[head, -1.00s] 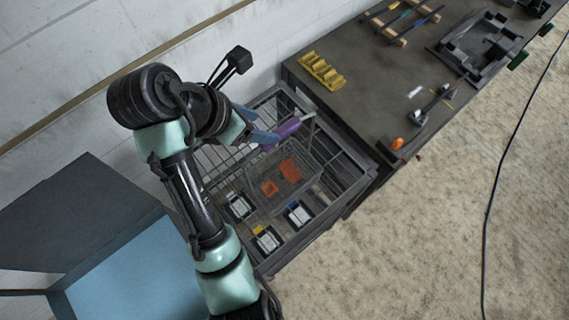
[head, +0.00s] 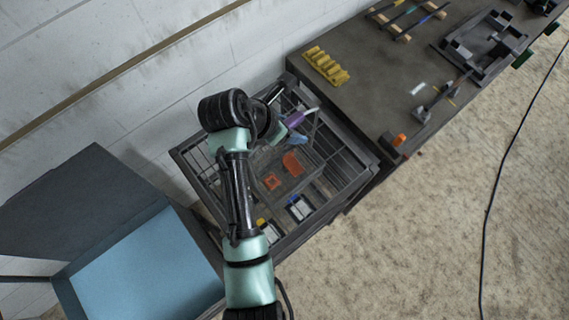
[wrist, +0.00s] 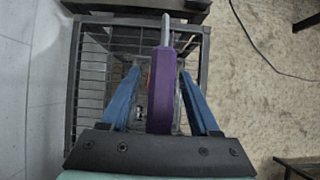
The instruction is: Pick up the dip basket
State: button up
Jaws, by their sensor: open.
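The dip basket (head: 309,163) is a wire mesh basket with orange pieces in it, standing inside the dark wire-sided cart. Its upright handle ends in a purple grip (head: 294,119), which also shows in the wrist view (wrist: 161,90). My gripper (wrist: 160,84) is open, with one blue finger on each side of the purple grip. Gaps show between the grip and both fingers in the wrist view. In the head view my gripper (head: 288,135) is at the handle's top, partly hidden by my arm. Most of the basket is hidden behind the grip in the wrist view.
The cart's dark frame (head: 352,186) surrounds the basket, with dark-framed pieces (head: 299,208) low inside it. A dark workbench (head: 375,80) with a yellow rack (head: 326,66) adjoins it. A blue-lined open box (head: 145,270) stands left. A wall is behind; the floor at right is mostly clear.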

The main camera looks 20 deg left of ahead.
grip_shut()
jog(key=shift+r, duration=0.1)
dwell(0.5)
